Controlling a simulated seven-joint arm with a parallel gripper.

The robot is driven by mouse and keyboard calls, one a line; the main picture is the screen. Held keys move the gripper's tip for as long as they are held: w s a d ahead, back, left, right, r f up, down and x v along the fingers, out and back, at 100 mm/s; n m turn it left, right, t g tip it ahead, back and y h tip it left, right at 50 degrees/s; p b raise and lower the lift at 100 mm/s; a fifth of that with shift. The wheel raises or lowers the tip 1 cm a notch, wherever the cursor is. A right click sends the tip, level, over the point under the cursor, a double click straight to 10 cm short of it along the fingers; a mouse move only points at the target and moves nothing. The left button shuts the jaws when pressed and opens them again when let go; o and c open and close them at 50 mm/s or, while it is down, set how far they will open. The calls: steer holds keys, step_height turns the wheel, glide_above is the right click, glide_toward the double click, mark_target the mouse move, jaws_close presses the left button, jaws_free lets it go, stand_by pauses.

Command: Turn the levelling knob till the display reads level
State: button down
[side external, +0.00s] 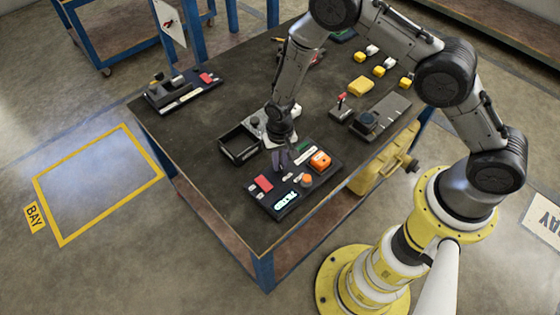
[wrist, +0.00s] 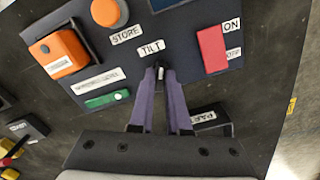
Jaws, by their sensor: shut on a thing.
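A dark control panel (side external: 255,197) lies near the table's front corner; it also fills the upper wrist view (wrist: 190,60). My gripper (wrist: 161,72) points down at it, its purple fingers shut on a small part at the TILT label (wrist: 151,48). I take this part to be the levelling knob (wrist: 161,73); the fingertips hide most of it. In the side view my gripper (side external: 283,170) stands over the panel's middle. The lit display (side external: 286,200) is too small to read; only its blue edge (wrist: 168,3) shows in the wrist view.
The panel also bears a red ON/OFF switch (wrist: 212,48), a round orange STORE button (wrist: 108,12), an orange guarded control (wrist: 58,52) and a green strip (wrist: 106,100). Another panel (side external: 160,97) lies at the far left.

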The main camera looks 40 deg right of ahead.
mark_target(280, 163)
steer(key=shift+m, duration=0.6)
steer(key=c, duration=0.9)
jaws_free()
step_height(280, 163, up, 14)
steer(key=shift+f, duration=0.1)
steer(key=shift+d, duration=0.1)
